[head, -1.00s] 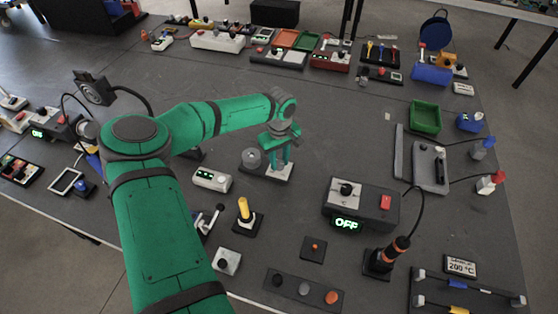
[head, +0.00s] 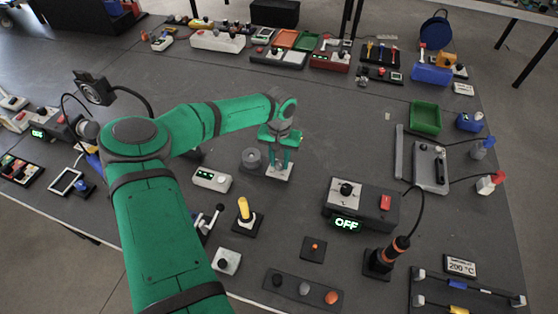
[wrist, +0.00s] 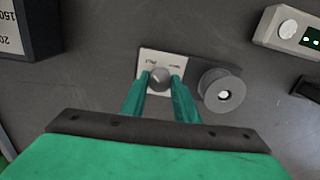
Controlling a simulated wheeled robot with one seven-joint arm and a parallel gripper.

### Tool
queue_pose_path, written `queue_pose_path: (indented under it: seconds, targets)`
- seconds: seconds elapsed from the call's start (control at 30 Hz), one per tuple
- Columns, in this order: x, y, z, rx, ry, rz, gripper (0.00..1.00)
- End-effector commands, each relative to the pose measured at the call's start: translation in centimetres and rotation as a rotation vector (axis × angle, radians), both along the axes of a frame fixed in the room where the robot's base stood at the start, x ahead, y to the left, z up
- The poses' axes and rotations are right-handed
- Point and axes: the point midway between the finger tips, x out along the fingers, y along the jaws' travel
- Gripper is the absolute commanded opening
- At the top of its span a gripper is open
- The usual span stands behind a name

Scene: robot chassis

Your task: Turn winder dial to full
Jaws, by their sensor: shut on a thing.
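The winder has a white label plate (wrist: 148,63) with a small round grey dial (wrist: 160,75) on it. Small lettering sits above the dial, too small to read surely. A grey spool (wrist: 222,90) stands beside the plate; in the head view the spool (head: 251,158) is left of my gripper. My gripper (wrist: 160,82) has its two green fingers on either side of the dial, shut on it. In the head view my gripper (head: 279,166) points down over the winder's plate (head: 287,178) and hides the dial. The dial's pointer direction cannot be told.
A white box with a green display (head: 211,179) is just left of the winder. A dark box reading OFF (head: 362,206) stands to the right. A yellow-handled joystick (head: 244,211) is in front. The table behind the winder is fairly clear.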

Motion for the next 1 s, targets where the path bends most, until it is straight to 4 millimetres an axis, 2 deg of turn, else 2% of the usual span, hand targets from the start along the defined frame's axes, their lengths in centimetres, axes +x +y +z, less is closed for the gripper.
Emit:
queue_pose_path:
  seconds: [0.67, 0.7, 0.77, 1.0]
  targets:
    - [0.37, 0.01, 0.35, -0.001, -0.009, -0.061, 0.05]
    - [0.37, 0.01, 0.35, -0.001, -0.009, -0.061, 0.35]
    - [0.34, 0.01, 0.33, 0.0, -0.008, -0.061, 0.46]
    - [0.14, -0.02, 0.14, 0.0, -0.004, -0.061, 0.46]
